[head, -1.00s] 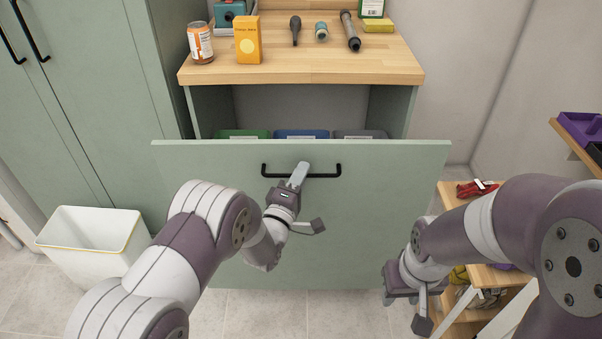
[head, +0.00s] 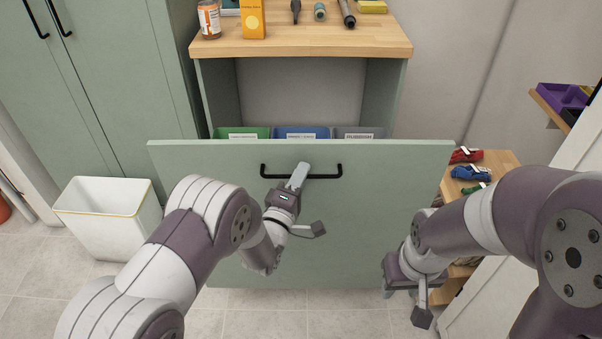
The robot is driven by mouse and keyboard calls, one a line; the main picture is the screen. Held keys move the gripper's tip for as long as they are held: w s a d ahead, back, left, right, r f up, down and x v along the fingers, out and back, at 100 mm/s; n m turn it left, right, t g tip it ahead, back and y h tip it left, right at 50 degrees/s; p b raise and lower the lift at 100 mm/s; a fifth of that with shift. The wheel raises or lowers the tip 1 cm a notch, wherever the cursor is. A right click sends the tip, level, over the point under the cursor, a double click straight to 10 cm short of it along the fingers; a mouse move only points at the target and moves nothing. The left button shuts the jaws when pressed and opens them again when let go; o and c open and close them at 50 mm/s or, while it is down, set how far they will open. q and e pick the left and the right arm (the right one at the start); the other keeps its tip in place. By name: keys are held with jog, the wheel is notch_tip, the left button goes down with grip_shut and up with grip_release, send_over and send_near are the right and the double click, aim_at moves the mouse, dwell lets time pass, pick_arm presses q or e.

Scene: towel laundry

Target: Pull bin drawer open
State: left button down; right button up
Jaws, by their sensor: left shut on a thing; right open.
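The bin drawer (head: 370,220) has a wide pale green front and stands pulled out from its cabinet. A black bar handle (head: 325,172) runs across its upper part. My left gripper (head: 299,174) is shut on the handle, near its middle. Behind the drawer front, the tops of a green bin (head: 243,133), a blue bin (head: 302,132) and a grey bin (head: 361,133) show; their lower parts are hidden. My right gripper (head: 408,296) is open and empty, low in front of the drawer's right side; its fingers are hard to make out.
A wooden worktop (head: 300,38) with bottles, a yellow box and tools lies above the drawer. A white waste bin (head: 105,213) stands on the floor at left. A wooden shelf unit (head: 495,163) with red and blue items stands close at right. Tiled floor is free in front.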

pick_arm(q)
jog(key=shift+s, duration=0.55)
pick_arm(e)
jog(key=shift+s, duration=0.35)
pick_arm(q)
jog(key=shift+f, duration=0.1)
jog(key=c, duration=1.5)
grip_release()
jog(key=shift+o, duration=0.2)
jog(key=p+v, duration=0.1)
jog(key=v, duration=1.1)
jog(key=shift+s, duration=0.25)
pick_arm(e)
jog(key=shift+r, duration=0.55)
pick_arm(q)
jog(key=shift+a, duration=0.15)
